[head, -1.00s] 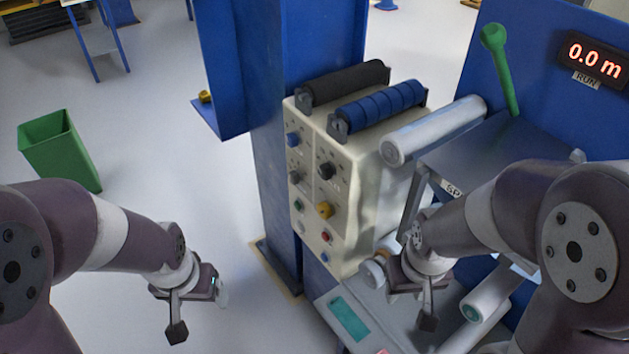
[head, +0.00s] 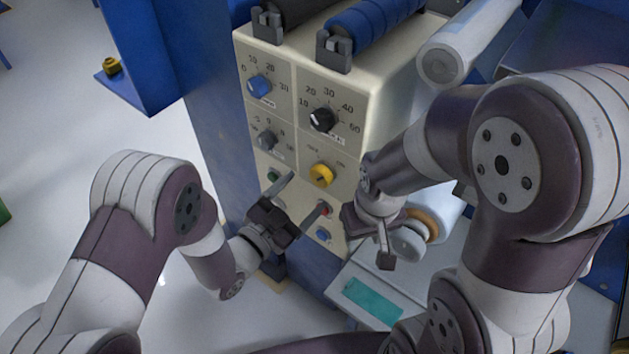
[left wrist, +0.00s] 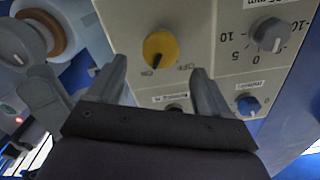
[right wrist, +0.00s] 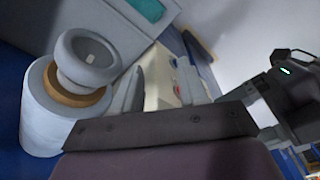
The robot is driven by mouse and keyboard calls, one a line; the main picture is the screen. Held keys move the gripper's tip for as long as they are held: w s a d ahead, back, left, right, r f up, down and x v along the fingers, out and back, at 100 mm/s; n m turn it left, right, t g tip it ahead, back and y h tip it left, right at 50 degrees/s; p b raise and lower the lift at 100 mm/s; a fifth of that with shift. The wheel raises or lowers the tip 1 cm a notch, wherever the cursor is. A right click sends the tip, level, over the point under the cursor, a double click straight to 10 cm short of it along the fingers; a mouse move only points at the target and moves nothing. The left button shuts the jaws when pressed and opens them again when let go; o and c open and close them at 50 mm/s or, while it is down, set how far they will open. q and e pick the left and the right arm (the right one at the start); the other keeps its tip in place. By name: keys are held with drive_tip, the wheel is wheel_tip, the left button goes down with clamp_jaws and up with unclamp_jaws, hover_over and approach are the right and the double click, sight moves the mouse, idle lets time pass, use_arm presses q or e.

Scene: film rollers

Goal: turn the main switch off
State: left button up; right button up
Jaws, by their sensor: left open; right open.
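The main switch is a yellow knob (head: 321,175) with ON and OFF labels on the cream control panel (head: 292,142). In the left wrist view the yellow knob (left wrist: 160,48) shows a dark pointer mark on the ON side. My left gripper (head: 302,198) is open and empty just below the knob, pointing at the panel. In the left wrist view its fingers (left wrist: 158,76) stand apart on either side of the knob's line, not touching it. My right gripper (head: 372,245) is open and empty, to the right of the panel's lower part.
Blue (head: 260,86), black (head: 322,120) and grey (head: 267,139) knobs sit above the switch. Green (head: 273,175), red (head: 325,209) and blue (head: 323,234) buttons lie near my left fingers. A white roller (right wrist: 88,60) is close to my right gripper.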

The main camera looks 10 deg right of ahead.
sight(318, 179)
use_arm(q)
drive_tip(key=x, duration=0.5)
drive_tip(key=shift+a, duration=0.1)
drive_tip(key=shift+c, duration=0.4)
drive_tip(key=shift+s, duration=0.1)
drive_tip(key=c, duration=1)
